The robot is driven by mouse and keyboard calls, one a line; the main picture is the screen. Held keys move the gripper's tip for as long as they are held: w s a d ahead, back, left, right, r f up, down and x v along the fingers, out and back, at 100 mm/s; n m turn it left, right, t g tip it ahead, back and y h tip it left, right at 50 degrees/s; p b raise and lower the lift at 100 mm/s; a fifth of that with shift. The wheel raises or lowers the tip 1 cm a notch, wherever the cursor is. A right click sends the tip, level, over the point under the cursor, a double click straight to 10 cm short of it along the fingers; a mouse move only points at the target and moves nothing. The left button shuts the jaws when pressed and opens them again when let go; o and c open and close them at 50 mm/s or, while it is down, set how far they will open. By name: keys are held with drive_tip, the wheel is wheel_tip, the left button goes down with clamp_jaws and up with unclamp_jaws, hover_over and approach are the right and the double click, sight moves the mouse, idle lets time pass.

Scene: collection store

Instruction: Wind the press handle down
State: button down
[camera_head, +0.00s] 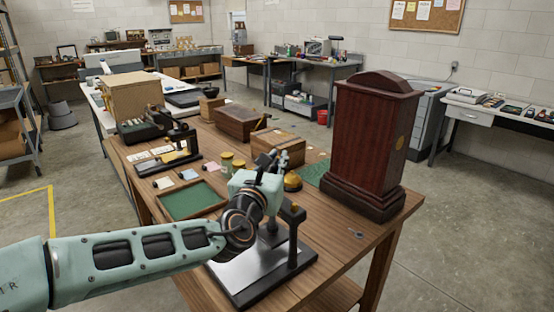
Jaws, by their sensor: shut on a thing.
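The press stands at the near edge of the wooden table, with a black base, a bright metal plate (243,276) and a dark upright post (294,240) with a brass-coloured top. My gripper (267,160) is above the press, reaching in from the left with its dark fingers turned away from the camera. It is shut on the press handle. The handle itself is mostly hidden behind my gripper and wrist, so its angle cannot be told. My wrist also covers part of the press's upper frame.
A tall dark-red wooden case (370,140) stands close to the right of the press. A green-lined tray (191,201) lies to the left.

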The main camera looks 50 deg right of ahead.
drive_tip(key=shift+s+r+m+g+h+p, duration=0.1)
drive_tip(key=shift+r+m+g+h+p, duration=0.2)
drive_tip(key=shift+p, duration=0.45)
drive_tip(key=shift+s+d+m+g+p, duration=0.15)
drive_tip(key=shift+m+g+p, duration=0.15)
drive_tip(key=shift+g+p, duration=0.35)
drive_tip(key=shift+s+a+f+m+g+y+p, duration=0.1)
drive_tip(key=shift+s+a+m+g+y+p, duration=0.65)
drive_tip(key=shift+m+g+y+p, duration=2.2)
drive_tip(key=shift+s+a+f+m+g+y+p, duration=0.25)
drive_tip(key=shift+s+m+g+y+p, duration=1.05)
drive_tip(key=shift+m+g, duration=3.25)
drive_tip(key=shift+s+a+r+m+g+y+p, duration=0.1)
drive_tip(key=shift+s+a+m+g+y+p, duration=1)
drive_tip(key=shift+m+g+y, duration=2.6)
drive_tip(key=shift+w+d+n+g+h+p, duration=0.2)
drive_tip(key=shift+n+g+h, duration=0.2)
drive_tip(key=shift+g+h, duration=0.15)
drive_tip(key=shift+w+d+n+g+h+p, duration=0.1)
drive_tip(key=shift+d+n+g+h+p, duration=0.05)
drive_tip(key=shift+n+g+h, duration=0.3)
drive_tip(key=c, duration=2)
unclamp_jaws()
drive_tip(key=shift+c, duration=0.2)
